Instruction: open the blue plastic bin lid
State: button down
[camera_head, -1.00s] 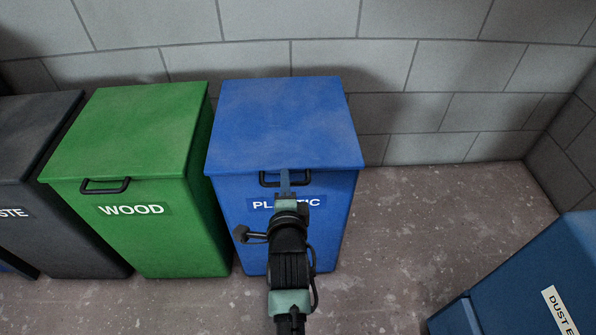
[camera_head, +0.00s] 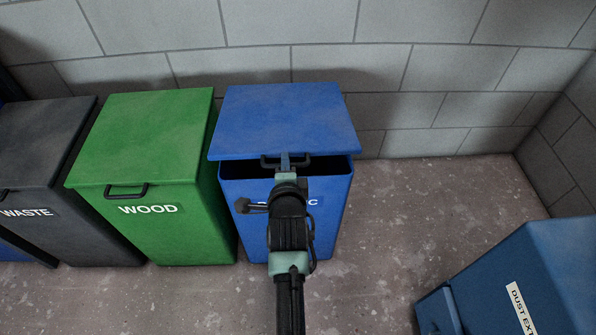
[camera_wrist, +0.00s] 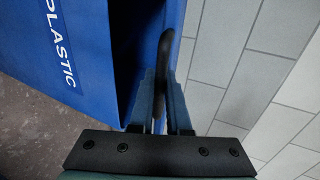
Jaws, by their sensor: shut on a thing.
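The blue plastic bin (camera_head: 330,205) stands against the wall, its front label partly hidden by my arm. Its blue lid (camera_head: 285,120) is raised a little at the front, and a dark gap shows between lid and bin. My gripper (camera_head: 285,164) is shut on the black lid handle (camera_head: 270,161) at the lid's front edge. In the wrist view, my gripper's fingers (camera_wrist: 161,115) are around the handle (camera_wrist: 164,62), beside the open gap. The bin's PLASTIC label (camera_wrist: 58,45) shows at the left there. The bin's inside is dark.
A green WOOD bin (camera_head: 150,225) stands close on the left, with a dark WASTE bin (camera_head: 40,165) beyond it. A blue dust extractor (camera_head: 550,270) is at the lower right. Floor (camera_head: 420,210) is clear between it and the plastic bin. A grey block wall (camera_head: 400,70) stands behind.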

dwell(0.3)
notch_tip(320, 180, up, 8)
jog(key=w+g+p, duration=0.1)
jog(key=w+p, duration=0.1)
jog(key=p, duration=0.6)
jog(key=shift+w+f+g, duration=0.2)
jog(key=shift+w+g, duration=0.05)
jog(key=shift+g, duration=0.05)
jog(key=shift+p, duration=0.3)
jog(key=w+r+g+p, duration=0.1)
jog(key=w+r+p, duration=0.3)
jog(key=r, duration=0.3)
jog(key=shift+g+p, duration=0.3)
jog(key=shift+p, duration=0.35)
